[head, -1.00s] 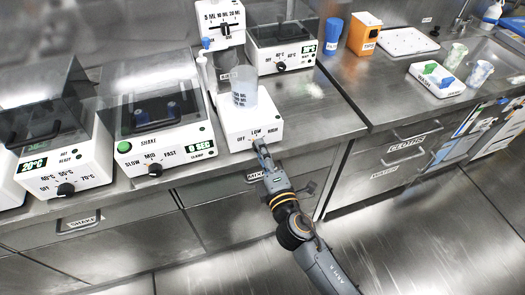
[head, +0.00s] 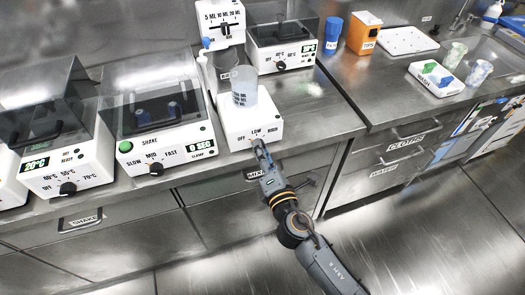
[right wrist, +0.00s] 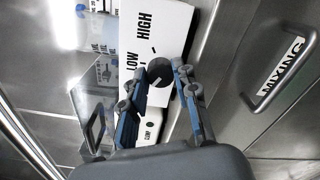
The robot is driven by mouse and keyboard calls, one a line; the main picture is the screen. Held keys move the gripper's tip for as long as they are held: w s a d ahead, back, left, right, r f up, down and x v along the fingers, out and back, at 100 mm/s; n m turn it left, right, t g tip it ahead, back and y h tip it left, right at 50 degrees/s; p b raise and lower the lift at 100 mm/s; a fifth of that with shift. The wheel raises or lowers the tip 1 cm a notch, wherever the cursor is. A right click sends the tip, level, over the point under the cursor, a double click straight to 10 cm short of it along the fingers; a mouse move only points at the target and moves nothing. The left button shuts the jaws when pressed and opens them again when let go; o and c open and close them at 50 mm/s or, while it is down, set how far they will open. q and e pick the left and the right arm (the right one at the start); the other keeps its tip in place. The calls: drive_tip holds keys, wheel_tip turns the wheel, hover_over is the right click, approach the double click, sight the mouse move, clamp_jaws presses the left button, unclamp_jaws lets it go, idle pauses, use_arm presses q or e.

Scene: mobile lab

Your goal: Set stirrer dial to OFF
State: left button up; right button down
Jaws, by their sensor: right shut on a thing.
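The stirrer (head: 252,126) is a white box on the steel bench, with OFF, LOW and HIGH printed on its front. A clear beaker (head: 244,88) stands on top of it. Its dark round dial (right wrist: 159,70) shows in the right wrist view, beside the LOW and HIGH labels. My right gripper (head: 259,146) is at the stirrer's front, and its fingers are shut on the dial, one on each side, in the right wrist view (right wrist: 162,80). The gripper hides the dial in the head view. I cannot tell which label the dial points to. My left gripper is out of view.
The shaker (head: 168,142) and a heater with a black knob (head: 68,188) stand to the left. A dispenser (head: 222,22) and another heater (head: 284,52) stand behind. The MIXING drawer handle (right wrist: 280,75) is close to my right gripper. The bench right of the stirrer is clear.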

drive_tip(key=c, duration=1)
unclamp_jaws()
drive_tip(key=v, duration=0.8)
